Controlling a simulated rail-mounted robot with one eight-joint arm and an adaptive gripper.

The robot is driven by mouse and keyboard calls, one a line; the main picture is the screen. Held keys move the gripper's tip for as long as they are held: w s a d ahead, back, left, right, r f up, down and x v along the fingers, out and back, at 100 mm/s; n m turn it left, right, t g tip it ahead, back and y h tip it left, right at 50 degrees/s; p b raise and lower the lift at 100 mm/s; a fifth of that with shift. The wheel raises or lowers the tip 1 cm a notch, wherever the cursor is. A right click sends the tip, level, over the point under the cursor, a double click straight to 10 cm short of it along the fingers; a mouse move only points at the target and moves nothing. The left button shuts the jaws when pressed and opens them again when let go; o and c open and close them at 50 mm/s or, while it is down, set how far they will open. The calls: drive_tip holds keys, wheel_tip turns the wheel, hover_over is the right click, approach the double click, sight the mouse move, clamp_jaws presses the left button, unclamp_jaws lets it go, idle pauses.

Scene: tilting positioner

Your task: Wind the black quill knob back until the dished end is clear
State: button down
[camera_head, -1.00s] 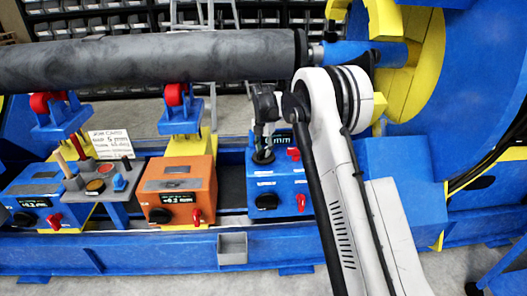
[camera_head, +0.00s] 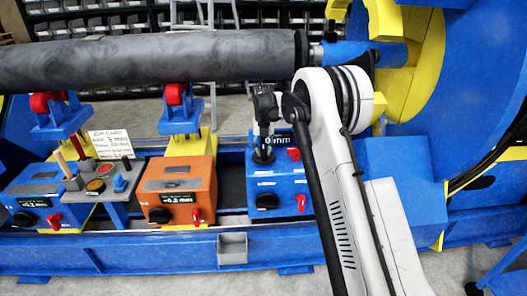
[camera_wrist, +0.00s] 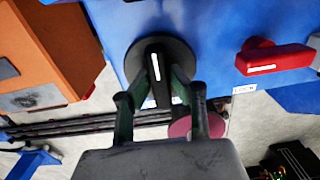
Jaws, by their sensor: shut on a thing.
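The black quill knob (camera_wrist: 152,50) is a round disc with a raised bar and a white mark, on a blue face in the wrist view. My gripper (camera_wrist: 161,78) is shut on the bar, one dark finger on each side. In the head view my gripper (camera_head: 264,138) reaches down to the knob's dark base (camera_head: 263,157) on the right blue box (camera_head: 283,182). The grey quill (camera_head: 316,52) leads from a blue holder to the end of the long dark cylinder (camera_head: 150,60). I cannot make out the dished shape or any gap there.
A red lever (camera_wrist: 275,58) labelled LOCK sits right of the knob. An orange box (camera_head: 180,190) stands to the left. A display (camera_head: 280,140) is partly covered by my arm; "0 mm" shows. A large blue and yellow positioner (camera_head: 420,70) stands at right.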

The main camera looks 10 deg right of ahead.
sight(263, 150)
idle(0.4)
drive_tip(key=c, duration=1.6)
unclamp_jaws()
wheel_tip(263, 150, up, 12)
drive_tip(key=shift+r, duration=0.1)
